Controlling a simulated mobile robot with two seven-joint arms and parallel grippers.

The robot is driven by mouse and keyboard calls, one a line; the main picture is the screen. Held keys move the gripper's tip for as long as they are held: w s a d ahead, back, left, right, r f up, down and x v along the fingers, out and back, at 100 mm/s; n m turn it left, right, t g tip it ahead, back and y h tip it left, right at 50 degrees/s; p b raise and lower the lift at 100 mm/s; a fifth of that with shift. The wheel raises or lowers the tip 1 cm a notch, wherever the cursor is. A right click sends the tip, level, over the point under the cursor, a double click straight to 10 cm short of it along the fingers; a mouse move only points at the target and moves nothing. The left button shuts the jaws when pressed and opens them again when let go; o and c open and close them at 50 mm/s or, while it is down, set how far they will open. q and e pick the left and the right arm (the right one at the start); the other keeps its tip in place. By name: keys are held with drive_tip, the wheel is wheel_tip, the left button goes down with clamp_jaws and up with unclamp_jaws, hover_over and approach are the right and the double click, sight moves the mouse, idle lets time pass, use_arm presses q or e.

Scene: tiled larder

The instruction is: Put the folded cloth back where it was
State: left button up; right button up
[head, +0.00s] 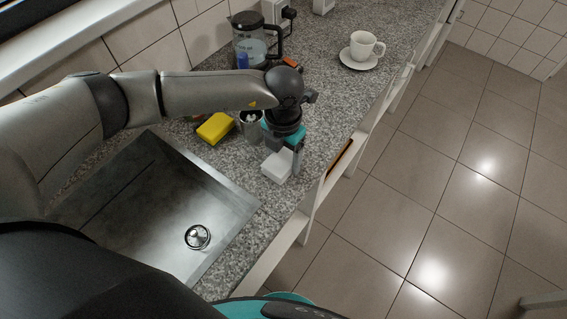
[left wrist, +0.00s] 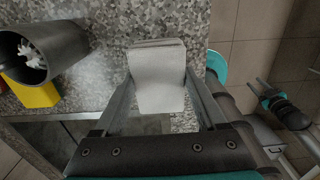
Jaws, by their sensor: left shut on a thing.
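The folded cloth (head: 277,167) is a small white pad at the counter's front, right of the sink. My left gripper (head: 292,152) is shut on it, reaching down from above. In the left wrist view the cloth (left wrist: 158,72) sits between the two fingers (left wrist: 160,95), against the speckled counter. I cannot tell whether its underside touches the counter. My right gripper (left wrist: 264,88) seems to show small at the right of the left wrist view, away from the counter; its jaws are too small to read. It is not seen in the head view.
A dark grey cup (head: 252,128) and a yellow sponge (head: 214,128) stand just left of my gripper. The steel sink (head: 150,205) lies left. A glass jug (head: 250,47) and a white cup (head: 362,45) on a saucer (head: 361,63) stand farther back. Counter before the saucer is clear.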

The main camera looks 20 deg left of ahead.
sight(283, 166)
use_arm(q)
drive_tip(key=shift+f, duration=1.75)
drive_tip(key=shift+f, duration=0.1)
drive_tip(key=o, duration=1.5)
wheel_tip(283, 166, up, 12)
drive_tip(key=shift+s+r, duration=0.1)
drive_tip(key=shift+r, duration=0.05)
